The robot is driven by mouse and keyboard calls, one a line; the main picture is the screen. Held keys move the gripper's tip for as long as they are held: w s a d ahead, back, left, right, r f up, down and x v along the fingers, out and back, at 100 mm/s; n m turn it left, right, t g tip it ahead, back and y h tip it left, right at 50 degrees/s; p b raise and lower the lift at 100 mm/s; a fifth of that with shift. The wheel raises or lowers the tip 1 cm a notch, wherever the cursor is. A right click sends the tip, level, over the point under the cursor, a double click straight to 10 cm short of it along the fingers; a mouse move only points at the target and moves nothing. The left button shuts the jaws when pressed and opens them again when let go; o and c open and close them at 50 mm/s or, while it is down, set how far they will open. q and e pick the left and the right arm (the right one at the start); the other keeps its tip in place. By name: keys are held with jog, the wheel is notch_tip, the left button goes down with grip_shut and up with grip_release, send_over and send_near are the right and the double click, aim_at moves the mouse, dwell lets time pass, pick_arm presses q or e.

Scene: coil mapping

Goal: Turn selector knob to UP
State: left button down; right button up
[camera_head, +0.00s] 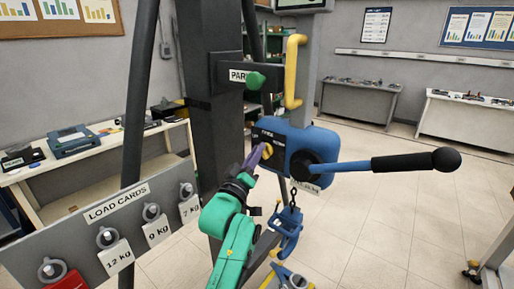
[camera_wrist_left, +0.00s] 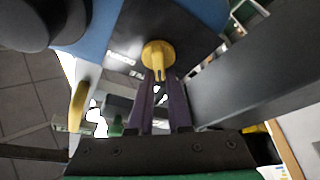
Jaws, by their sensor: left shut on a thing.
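The yellow selector knob (camera_head: 267,151) sits on a dark plate on the left face of the blue hoist body (camera_head: 318,145). My left gripper (camera_head: 257,157), with purple fingers and a green arm, is at the knob. In the wrist view its fingers (camera_wrist_left: 159,88) are shut on the knob's grip, one on each side. My right gripper is not in view.
A black lever (camera_head: 400,162) with a ball end juts right from the hoist. A blue hook (camera_head: 287,230) hangs below. The load cards board (camera_head: 125,235) stands left.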

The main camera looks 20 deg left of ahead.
pick_arm(q)
jog(key=shift+f+n+y, duration=0.1)
jog(key=shift+n+y, duration=0.3)
jog(key=shift+n, duration=0.1)
jog(key=c, duration=0.9)
grip_release()
jog(key=shift+o, duration=0.2)
jog(key=b+v, duration=0.5)
jog(key=v, duration=0.9)
jog(key=shift+s, duration=0.25)
jog(key=shift+a, duration=0.1)
